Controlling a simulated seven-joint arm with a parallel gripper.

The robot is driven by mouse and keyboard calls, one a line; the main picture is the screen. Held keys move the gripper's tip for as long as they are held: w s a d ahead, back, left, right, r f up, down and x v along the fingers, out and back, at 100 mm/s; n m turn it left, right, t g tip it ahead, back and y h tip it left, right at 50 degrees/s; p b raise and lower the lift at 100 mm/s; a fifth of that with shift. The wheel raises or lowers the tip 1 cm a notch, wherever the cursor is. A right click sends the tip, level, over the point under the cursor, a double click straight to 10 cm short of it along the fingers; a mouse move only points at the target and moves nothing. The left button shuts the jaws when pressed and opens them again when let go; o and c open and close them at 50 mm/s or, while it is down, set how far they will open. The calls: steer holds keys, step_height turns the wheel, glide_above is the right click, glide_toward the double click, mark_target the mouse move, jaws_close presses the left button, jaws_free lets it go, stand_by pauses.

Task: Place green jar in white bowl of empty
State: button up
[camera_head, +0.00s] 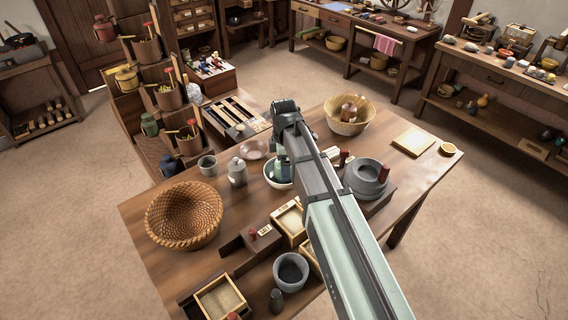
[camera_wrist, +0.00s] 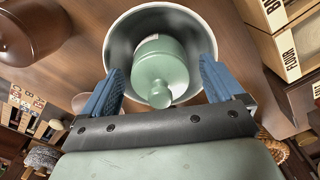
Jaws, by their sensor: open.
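The green jar (camera_wrist: 158,72) stands inside the white bowl (camera_wrist: 118,44) in the wrist view, its knobbed lid toward the camera. My gripper (camera_wrist: 160,76) is open, with a blue finger on each side of the jar and both fingertips at or within the bowl's rim. I cannot tell whether a finger touches the jar. In the head view the bowl (camera_head: 270,181) sits on the wooden table, and the jar (camera_head: 283,169) shows in it beneath my gripper. My arm hides the right part of the bowl there.
A wicker basket (camera_head: 163,235) stands at the table's left, with a pale lidded jar (camera_head: 237,174) and a grey cup (camera_head: 207,166) behind it. A grey stone quern (camera_head: 366,177) is right of my arm. Small wooden boxes (camera_head: 220,300) and a grey mortar (camera_head: 291,285) crowd the front.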

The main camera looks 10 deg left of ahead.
step_height(320, 180, up, 12)
stand_by(0.6)
steer(key=shift+o, duration=0.3)
